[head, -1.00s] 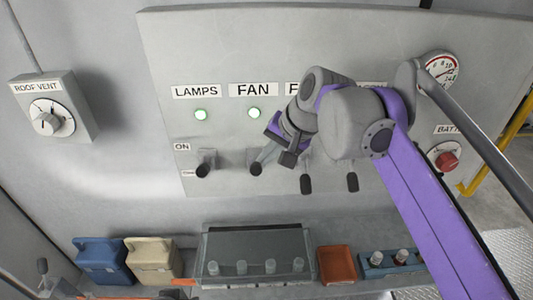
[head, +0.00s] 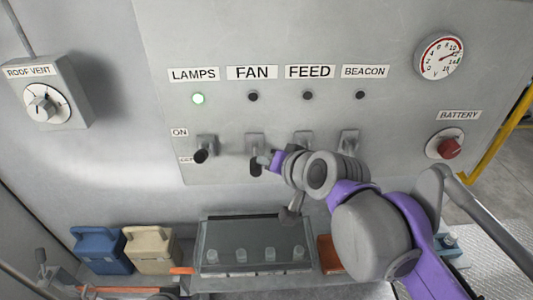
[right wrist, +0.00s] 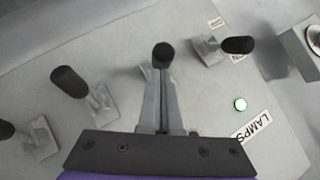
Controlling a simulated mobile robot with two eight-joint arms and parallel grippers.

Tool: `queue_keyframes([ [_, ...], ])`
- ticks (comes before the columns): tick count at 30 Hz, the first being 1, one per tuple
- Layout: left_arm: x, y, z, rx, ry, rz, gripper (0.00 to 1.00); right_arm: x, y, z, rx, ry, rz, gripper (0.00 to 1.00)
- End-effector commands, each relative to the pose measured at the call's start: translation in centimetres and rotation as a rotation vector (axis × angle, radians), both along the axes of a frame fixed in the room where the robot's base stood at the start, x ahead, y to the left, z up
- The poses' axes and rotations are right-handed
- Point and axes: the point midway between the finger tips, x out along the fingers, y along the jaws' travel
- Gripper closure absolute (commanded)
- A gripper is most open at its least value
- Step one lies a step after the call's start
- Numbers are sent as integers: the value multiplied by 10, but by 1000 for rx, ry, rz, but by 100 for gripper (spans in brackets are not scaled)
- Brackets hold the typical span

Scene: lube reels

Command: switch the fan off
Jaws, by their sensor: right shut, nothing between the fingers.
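The fan switch lever (head: 255,166) sits under the FAN label (head: 252,72) on the grey panel, its black tip pointing down. The small FAN indicator light (head: 253,97) is dark. My right gripper (head: 266,161) is shut and empty, just right of the fan lever. In the right wrist view the shut fingers (right wrist: 164,100) lie close to a black lever tip (right wrist: 163,54); I cannot tell whether they touch. My left gripper is not in view.
FEED (head: 303,138) and BEACON (head: 349,140) levers are on the right, partly behind my arm. A clear-fronted box (head: 252,240) and cans (head: 101,250) stand below.

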Motion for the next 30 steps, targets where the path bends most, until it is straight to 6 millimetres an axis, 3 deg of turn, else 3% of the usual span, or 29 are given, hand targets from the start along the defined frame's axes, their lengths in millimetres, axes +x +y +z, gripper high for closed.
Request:
queue_keyframes([
  [3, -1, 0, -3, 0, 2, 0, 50, -5, 1, -12, 1, -108, 1, 100],
  [10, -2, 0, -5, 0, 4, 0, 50, -6, 0, -25, 0, -100, 1, 100],
  [30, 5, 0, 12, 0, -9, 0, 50, -5, 0, -6, 0, -100, 1, 100],
])
